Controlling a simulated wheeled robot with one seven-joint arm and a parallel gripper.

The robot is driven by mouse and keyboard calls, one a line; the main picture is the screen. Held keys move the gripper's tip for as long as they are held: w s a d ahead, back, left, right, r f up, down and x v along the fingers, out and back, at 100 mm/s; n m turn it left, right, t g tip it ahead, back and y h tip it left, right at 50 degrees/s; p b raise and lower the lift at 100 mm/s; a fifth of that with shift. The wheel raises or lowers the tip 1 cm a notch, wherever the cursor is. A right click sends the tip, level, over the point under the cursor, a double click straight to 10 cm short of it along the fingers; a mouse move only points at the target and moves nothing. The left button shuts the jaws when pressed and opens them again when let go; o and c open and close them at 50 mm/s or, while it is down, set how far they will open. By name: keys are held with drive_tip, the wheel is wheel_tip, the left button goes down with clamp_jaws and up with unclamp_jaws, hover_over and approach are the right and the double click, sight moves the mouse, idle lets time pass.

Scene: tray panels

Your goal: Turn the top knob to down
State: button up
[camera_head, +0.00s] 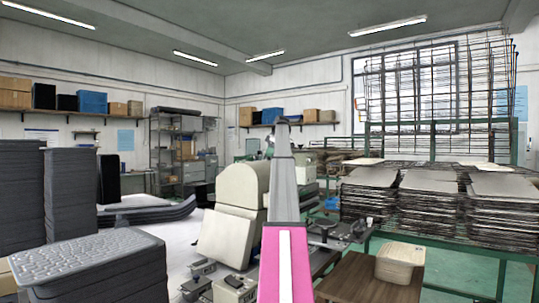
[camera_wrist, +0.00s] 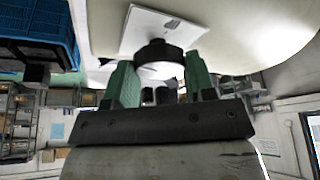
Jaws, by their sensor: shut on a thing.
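In the wrist view, a round black knob (camera_wrist: 159,52) sits on a white square plate (camera_wrist: 140,27) fixed to a pale surface. My gripper (camera_wrist: 160,62) has two green fingers, one on each side of the knob, and it is shut on it. The knob's pointing direction cannot be read, as its face is partly hidden between the fingers. In the head view, my grey and pink arm stands in the middle and covers the area behind it; the knob cannot be made out there.
A cream rounded machine (camera_head: 240,187) stands just left of my arm in the head view. Stacked grey trays (camera_head: 88,265) stand at the left. Stacks of panels (camera_head: 430,212) fill a rack at the right. A wooden table (camera_head: 365,280) is at front right. A blue crate (camera_wrist: 40,22) shows in the wrist view.

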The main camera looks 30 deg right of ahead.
drive_tip(key=shift+n+g, duration=0.3)
drive_tip(key=shift+n, duration=0.4)
drive_tip(key=shift+f, duration=0.1)
drive_tip(key=o, duration=0.9)
